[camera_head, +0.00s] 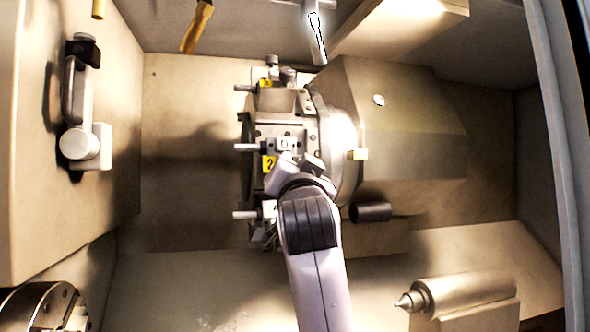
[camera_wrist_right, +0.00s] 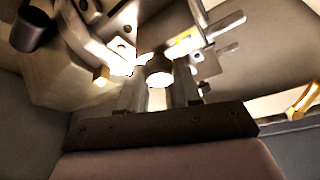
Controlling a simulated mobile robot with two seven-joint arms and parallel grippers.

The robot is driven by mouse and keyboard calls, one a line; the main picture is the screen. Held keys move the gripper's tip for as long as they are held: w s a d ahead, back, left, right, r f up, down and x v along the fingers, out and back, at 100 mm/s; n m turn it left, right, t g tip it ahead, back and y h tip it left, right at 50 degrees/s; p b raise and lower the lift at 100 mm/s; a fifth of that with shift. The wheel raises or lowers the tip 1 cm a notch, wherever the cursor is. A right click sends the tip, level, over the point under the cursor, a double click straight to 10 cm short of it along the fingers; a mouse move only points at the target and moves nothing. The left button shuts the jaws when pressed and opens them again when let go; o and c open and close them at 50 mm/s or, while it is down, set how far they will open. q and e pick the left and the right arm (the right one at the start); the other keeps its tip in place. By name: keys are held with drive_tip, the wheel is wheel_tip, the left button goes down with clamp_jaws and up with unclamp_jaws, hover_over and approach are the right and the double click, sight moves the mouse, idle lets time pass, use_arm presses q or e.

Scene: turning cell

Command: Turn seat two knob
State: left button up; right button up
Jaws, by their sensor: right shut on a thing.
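The turret (camera_head: 250,130) stands in the middle of the head view, with several tool seats on its left face. Seat two carries a yellow label "2" (camera_head: 269,164) and a tool shank (camera_head: 245,148) pointing left. My right gripper (camera_head: 290,168) is at seat two and hides part of it. In the right wrist view, the seat two knob (camera_wrist_right: 158,74) is a short round cylinder between the fingers of my right gripper (camera_wrist_right: 162,88), which is shut on it. How far the knob is turned cannot be told. My left gripper is in neither view.
Another labelled seat (camera_head: 268,88) with a knob (camera_head: 288,76) is above seat two. The turret housing (camera_head: 410,120) is close on the right. A dark cylinder (camera_head: 371,212) is below it. A pointed tailstock centre (camera_head: 440,295) is at lower right, a chuck (camera_head: 40,308) at lower left.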

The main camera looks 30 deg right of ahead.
drive_tip(key=o, duration=1)
drive_tip(key=shift+o, duration=0.2)
drive_tip(key=b+v, duration=0.2)
drive_tip(key=v, duration=0.5)
drive_tip(key=shift+f, duration=0.1)
